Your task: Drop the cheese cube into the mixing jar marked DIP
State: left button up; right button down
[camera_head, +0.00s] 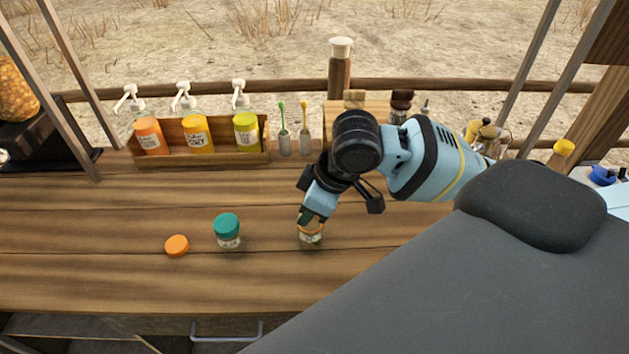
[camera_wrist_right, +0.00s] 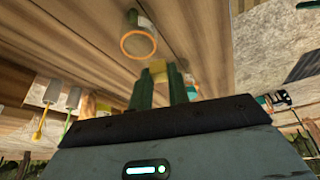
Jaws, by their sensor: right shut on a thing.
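My right gripper (camera_head: 308,216) points down over an open jar (camera_head: 311,236) with an orange rim and a pale label, too small to read. In the right wrist view the two green fingers (camera_wrist_right: 157,88) are shut on a yellow cheese cube (camera_wrist_right: 158,67). The cube is at the fingertips, close to the edge of the jar's orange rim (camera_wrist_right: 138,43); I cannot tell whether it is over the opening. The head view hides the cube. A loose orange lid (camera_head: 177,246) lies on the counter at left. My left gripper is not in view.
A jar with a teal lid (camera_head: 227,229) stands between the lid and the open jar. A wooden rack (camera_head: 210,158) of pump bottles and two cups with brushes (camera_head: 285,143) stand behind. The counter front left is clear.

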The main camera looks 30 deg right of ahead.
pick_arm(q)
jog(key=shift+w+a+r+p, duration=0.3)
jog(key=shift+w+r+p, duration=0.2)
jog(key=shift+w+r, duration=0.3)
pick_arm(e)
jog(key=r+n+g, duration=0.1)
jog(key=n, duration=0.2)
jog(key=w+d+r+n+g+y, duration=0.1)
jog(key=r+n, duration=0.1)
jog(key=n, duration=0.1)
jog(key=w+d+r+n+g, duration=0.1)
jog(key=n, duration=0.2)
jog(key=shift+w+d+r+y, duration=0.1)
jog(key=shift+d+r+y, duration=0.1)
jog(key=shift+y, duration=0.2)
jog(key=shift+f, duration=0.2)
